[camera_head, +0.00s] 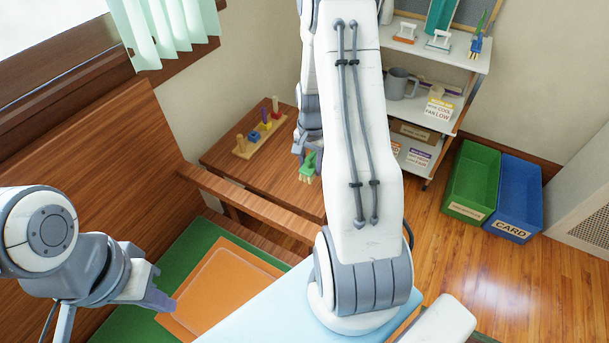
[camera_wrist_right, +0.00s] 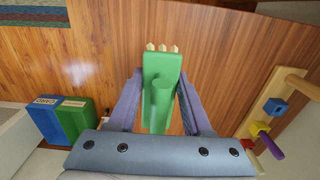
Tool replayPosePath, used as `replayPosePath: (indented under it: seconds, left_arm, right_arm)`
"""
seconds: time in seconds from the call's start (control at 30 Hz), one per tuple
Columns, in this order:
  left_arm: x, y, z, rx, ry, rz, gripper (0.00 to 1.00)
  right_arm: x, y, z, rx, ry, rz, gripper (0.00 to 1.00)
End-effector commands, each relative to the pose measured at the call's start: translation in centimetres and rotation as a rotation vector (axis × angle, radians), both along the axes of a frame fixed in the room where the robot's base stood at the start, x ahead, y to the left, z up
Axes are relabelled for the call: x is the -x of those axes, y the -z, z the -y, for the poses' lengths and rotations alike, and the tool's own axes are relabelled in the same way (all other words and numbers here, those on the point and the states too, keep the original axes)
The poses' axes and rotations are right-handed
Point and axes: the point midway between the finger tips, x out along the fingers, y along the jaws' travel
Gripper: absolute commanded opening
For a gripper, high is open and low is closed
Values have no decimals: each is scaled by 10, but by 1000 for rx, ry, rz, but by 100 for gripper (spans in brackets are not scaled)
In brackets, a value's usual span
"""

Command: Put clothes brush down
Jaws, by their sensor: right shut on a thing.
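The green clothes brush (camera_head: 308,168) is held in my right gripper (camera_head: 301,145), over the near right side of the small wooden table (camera_head: 288,182). In the right wrist view the brush (camera_wrist_right: 161,75) sits between the two fingers of my right gripper (camera_wrist_right: 158,110), with pale bristles at its far end. Wood fills the view behind it. I cannot tell whether the bristles touch the tabletop. My right arm hides part of the table. My left gripper (camera_head: 160,292) is at lower left above an orange mat, holding nothing visible; its finger gap is unclear.
A wooden peg board (camera_head: 258,135) stands at the table's back. A wooden rail (camera_head: 250,210) runs along its near side. A white shelf (camera_head: 455,50) holds a grey mug (camera_head: 402,82). Green (camera_head: 473,180) and blue (camera_head: 517,195) bins stand on the floor at right.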

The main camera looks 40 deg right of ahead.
Motion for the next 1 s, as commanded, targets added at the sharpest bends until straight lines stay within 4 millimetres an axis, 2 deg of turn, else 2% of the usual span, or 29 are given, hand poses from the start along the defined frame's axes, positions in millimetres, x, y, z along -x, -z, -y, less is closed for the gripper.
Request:
replayPosePath:
  seconds: [0.1,0.27,0.5,0.9,0.93,1.0]
  left_arm:
    - [0,2,0,0,0,0,0]
    - [0,3,0,0,0,0,0]
    - [0,8,0,0,0,0,0]
    - [0,10,0,0,0,0,0]
    - [0,9,0,0,0,0,0]
    - [0,9,0,0,0,0,0]
  right_arm:
    - [-12,9,-8,0,-1,0,0]
    - [-16,16,-10,0,2,0,0]
    - [-14,49,-9,-1,4,-1,0]
    - [-15,55,-9,0,3,0,0]
    - [-15,55,-9,0,3,0,57]
    - [-15,54,-9,0,3,0,79]
